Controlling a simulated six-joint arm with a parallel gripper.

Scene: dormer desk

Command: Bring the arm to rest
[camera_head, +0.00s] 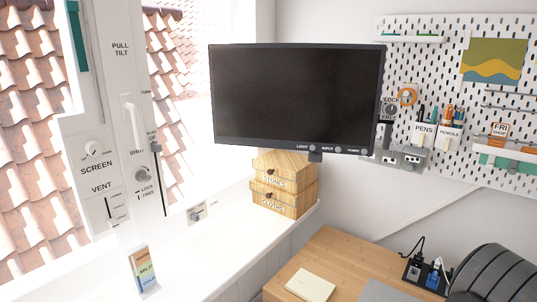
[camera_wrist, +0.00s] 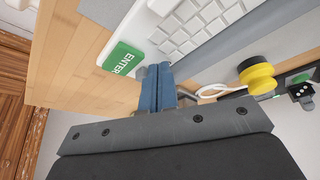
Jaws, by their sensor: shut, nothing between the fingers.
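My gripper (camera_wrist: 158,74) shows in the wrist view, with its two blue fingers closed together and nothing between them. Its tips appear close beside a green ENTER key (camera_wrist: 122,58) and the white keyboard (camera_wrist: 205,25); I cannot tell whether they touch anything. The light wooden desk (camera_wrist: 70,62) lies beyond the gripper, with its edge at the left. In the head view I do not see the gripper, and only part of the desk (camera_head: 333,257) shows at the bottom.
The wrist view has a yellow knob (camera_wrist: 257,77) and a pale looped cable (camera_wrist: 215,90) at right. In the head view, a monitor (camera_head: 297,97) stands before wooden drawers (camera_head: 284,183). A pegboard (camera_head: 455,70) is at right; a pale notepad (camera_head: 311,285) lies on the desk.

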